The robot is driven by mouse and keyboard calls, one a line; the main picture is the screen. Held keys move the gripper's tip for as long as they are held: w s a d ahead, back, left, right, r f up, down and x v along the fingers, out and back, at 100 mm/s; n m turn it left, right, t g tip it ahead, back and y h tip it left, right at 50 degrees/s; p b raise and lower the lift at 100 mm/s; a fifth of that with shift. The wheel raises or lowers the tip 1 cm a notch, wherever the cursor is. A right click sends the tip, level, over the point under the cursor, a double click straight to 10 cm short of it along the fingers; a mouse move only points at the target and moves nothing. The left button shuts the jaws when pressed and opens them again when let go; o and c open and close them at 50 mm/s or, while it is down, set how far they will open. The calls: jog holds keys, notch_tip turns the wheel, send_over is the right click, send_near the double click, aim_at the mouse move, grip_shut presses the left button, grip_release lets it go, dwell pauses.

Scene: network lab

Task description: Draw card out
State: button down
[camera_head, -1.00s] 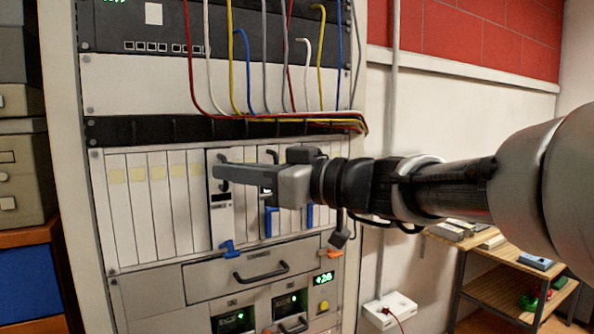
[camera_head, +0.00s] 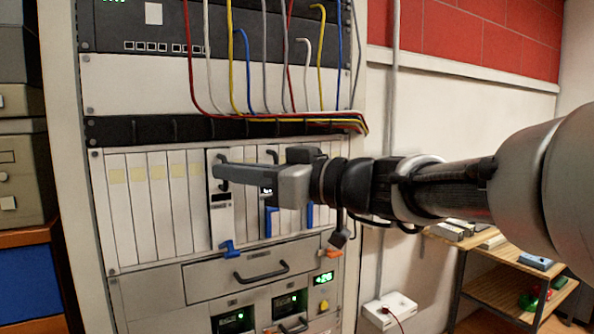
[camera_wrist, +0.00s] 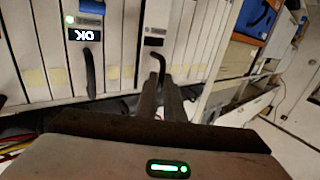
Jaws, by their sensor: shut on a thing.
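The card (camera_head: 222,222) is a white, narrow module with a dark label, a black handle at its top and a blue latch (camera_head: 231,249) at its bottom. It stands upright in the card row of the rack. My gripper (camera_head: 222,172) is shut on the card's black handle. I cannot tell how far the card stands out from the row. To its right, a card with a lit OK display (camera_wrist: 85,35) is partly hidden by my gripper in the head view.
White blank panels (camera_head: 150,215) fill the row to the left. Coloured cables (camera_head: 300,117) hang above it. A drawer with a handle (camera_head: 262,275) lies below. A wooden shelf (camera_head: 505,288) stands at the right, and drawer units (camera_head: 20,180) stand at the left.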

jog(key=shift+s+f, duration=0.1)
jog(key=s+d+b, duration=0.1)
jog(key=s+b, duration=0.1)
jog(key=s+d+b, duration=0.1)
jog(key=b, duration=0.1)
jog(key=shift+s+d, duration=0.2)
jog(key=shift+s, duration=0.2)
jog(key=c, duration=1.9)
grip_release()
jog(key=b+v, duration=0.3)
jog(key=v, duration=1.4)
jog(key=shift+s+d, duration=0.15)
jog(key=shift+d, duration=0.05)
